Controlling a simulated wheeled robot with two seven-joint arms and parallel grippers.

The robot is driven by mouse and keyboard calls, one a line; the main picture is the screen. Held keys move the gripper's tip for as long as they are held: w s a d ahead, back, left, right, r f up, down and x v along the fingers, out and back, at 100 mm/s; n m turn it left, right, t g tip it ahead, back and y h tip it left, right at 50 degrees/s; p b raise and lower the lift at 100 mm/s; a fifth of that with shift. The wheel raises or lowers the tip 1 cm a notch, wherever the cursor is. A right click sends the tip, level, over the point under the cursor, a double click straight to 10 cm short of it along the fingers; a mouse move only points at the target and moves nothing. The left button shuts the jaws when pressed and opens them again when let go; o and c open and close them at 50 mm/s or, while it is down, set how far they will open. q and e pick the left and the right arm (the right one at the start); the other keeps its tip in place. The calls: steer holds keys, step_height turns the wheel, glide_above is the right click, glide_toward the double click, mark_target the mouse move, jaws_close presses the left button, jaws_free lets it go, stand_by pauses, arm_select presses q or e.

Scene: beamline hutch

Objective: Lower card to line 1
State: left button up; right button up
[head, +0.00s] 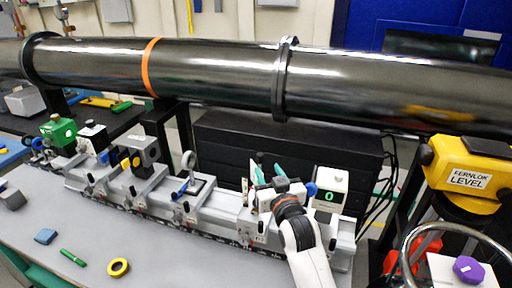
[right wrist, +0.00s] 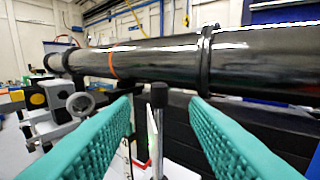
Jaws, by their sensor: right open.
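My right gripper (head: 268,174) is over the right part of the rail in the head view, its teal fingers apart. In the right wrist view the open fingers (right wrist: 162,118) frame a dark post (right wrist: 158,98) and a thin pale plate, apparently the card (right wrist: 153,142), seen nearly edge-on. Nothing is gripped. In the head view a narrow pale upright piece, likely the same card (head: 245,190), stands just left of the fingers. I cannot read any line marks on it. My left gripper is not in view.
A long dark beam pipe (head: 210,68) runs above and behind the rail (head: 215,205). A box with a green 0 (head: 329,196) stands right of my gripper. A ring mount (head: 189,163) stands left. Yellow tape (head: 118,267) and a green pen (head: 72,257) lie on the bench.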

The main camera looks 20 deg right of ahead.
mark_target(261, 159)
steer(key=w, duration=0.2)
steer(key=w+r+p, duration=0.1)
steer(key=w, duration=0.1)
steer(key=shift+a, duration=0.1)
steer(key=w, duration=0.2)
steer(key=w+p, duration=0.1)
steer(key=w, duration=0.1)
steer(key=shift+f, duration=0.35)
steer(key=shift+w, duration=0.95)
steer(key=shift+c, duration=0.3)
jaws_close()
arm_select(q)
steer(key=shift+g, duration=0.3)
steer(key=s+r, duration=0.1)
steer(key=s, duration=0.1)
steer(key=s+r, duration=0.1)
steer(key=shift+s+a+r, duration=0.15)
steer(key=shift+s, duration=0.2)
